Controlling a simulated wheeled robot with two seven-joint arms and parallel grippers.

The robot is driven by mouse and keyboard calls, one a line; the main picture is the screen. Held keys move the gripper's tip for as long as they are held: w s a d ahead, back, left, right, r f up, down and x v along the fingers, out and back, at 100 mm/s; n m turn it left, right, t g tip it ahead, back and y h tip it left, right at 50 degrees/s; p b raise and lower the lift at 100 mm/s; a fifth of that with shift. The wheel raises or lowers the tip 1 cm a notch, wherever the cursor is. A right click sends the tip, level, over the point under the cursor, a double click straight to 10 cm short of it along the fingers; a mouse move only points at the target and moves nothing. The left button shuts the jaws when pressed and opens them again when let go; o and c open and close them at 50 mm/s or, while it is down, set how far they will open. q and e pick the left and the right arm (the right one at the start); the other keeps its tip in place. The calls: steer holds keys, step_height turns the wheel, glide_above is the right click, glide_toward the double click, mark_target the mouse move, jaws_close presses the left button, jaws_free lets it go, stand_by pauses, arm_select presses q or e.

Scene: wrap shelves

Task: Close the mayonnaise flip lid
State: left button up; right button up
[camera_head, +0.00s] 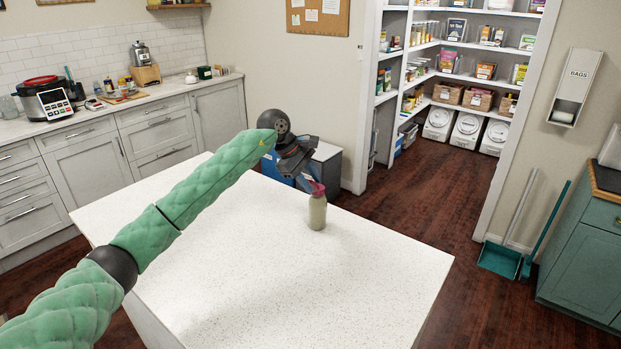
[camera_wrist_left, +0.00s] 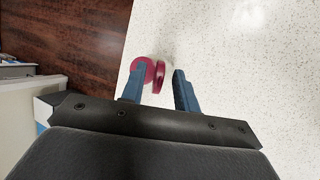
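The mayonnaise bottle (camera_head: 317,212) is pale, with a pink-red cap, and stands upright on the white speckled counter. In the left wrist view its round cap (camera_wrist_left: 150,70) and flip lid (camera_wrist_left: 160,76) show as two pink-red parts side by side; the lid looks raised on edge, so open. My left gripper (camera_head: 309,184) is at the top of the bottle. In the wrist view its blue fingers (camera_wrist_left: 160,88) are apart. The left finger overlaps the cap, and a gap separates the lid from the right finger. Contact is unclear. My right gripper is not in view.
The white counter (camera_head: 270,290) is otherwise clear, and the bottle stands near its far right edge. A blue and grey cabinet (camera_head: 325,165) stands on the floor behind it. Pantry shelves (camera_head: 460,60) are at the back.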

arm_select(q)
steer(key=shift+w+d+f, duration=0.1)
steer(key=shift+w+f, duration=0.05)
steer(key=shift+f, duration=0.2)
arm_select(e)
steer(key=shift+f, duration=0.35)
arm_select(q)
steer(key=shift+r, duration=0.1)
steer(key=shift+c, duration=0.2)
jaws_close()
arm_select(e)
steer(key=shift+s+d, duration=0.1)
